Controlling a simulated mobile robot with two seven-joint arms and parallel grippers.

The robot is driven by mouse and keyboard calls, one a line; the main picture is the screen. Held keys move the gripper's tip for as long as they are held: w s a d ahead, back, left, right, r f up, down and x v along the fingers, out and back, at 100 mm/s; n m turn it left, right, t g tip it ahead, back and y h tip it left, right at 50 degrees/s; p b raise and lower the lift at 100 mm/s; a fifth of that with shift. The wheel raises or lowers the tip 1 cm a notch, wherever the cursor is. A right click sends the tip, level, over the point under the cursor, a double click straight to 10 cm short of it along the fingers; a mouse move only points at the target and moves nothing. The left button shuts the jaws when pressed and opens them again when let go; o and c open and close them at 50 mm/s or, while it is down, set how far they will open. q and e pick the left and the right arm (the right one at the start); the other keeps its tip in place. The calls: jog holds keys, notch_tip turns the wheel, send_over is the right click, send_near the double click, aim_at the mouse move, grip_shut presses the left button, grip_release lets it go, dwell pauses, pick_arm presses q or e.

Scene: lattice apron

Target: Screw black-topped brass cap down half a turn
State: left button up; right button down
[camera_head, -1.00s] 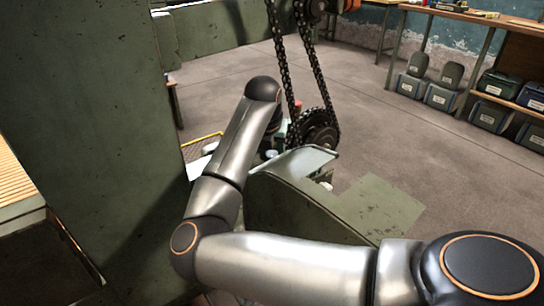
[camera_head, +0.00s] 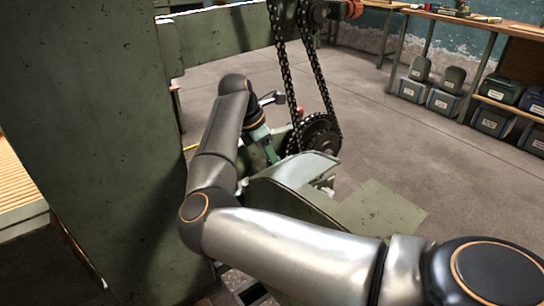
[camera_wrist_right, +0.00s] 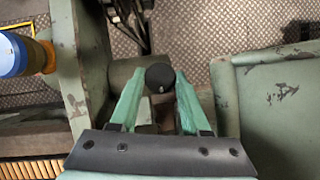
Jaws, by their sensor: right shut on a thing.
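The black-topped cap (camera_wrist_right: 160,77) shows as a round black top with a small pale mark in the right wrist view. Its brass side is hidden from above. My right gripper (camera_wrist_right: 155,80) has pale green fingers on either side of the black top and is shut on the cap. In the head view my right arm reaches in from the lower right to the machine, and the cap is hidden there. My left gripper is in neither current view.
A worn green housing (camera_wrist_right: 280,100) stands close on the right in the wrist view. A blue-ended cylinder (camera_wrist_right: 14,54) is at its left. In the head view, a chain and sprocket (camera_head: 318,135) stand just beyond my wrist, and a green panel (camera_head: 90,150) rises left.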

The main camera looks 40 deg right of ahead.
jog(key=m+g, duration=0.1)
jog(key=m, duration=0.2)
jog(key=shift+w+m+y, duration=0.15)
jog(key=shift+m+y, duration=0.25)
jog(key=m, duration=0.2)
jog(key=m+g+y, duration=0.1)
jog(key=m, duration=0.2)
jog(key=shift+d+g+y, duration=0.2)
jog(key=shift+g+y, duration=0.1)
jog(key=m+y, duration=0.1)
jog(key=m, duration=0.3)
jog(key=shift+w+d+m+y+p, duration=0.1)
jog(key=shift+m+y+p, duration=0.25)
jog(key=shift+m+y, duration=0.65)
jog(key=shift+m, duration=1.3)
jog(key=shift+c, duration=1.9)
grip_release()
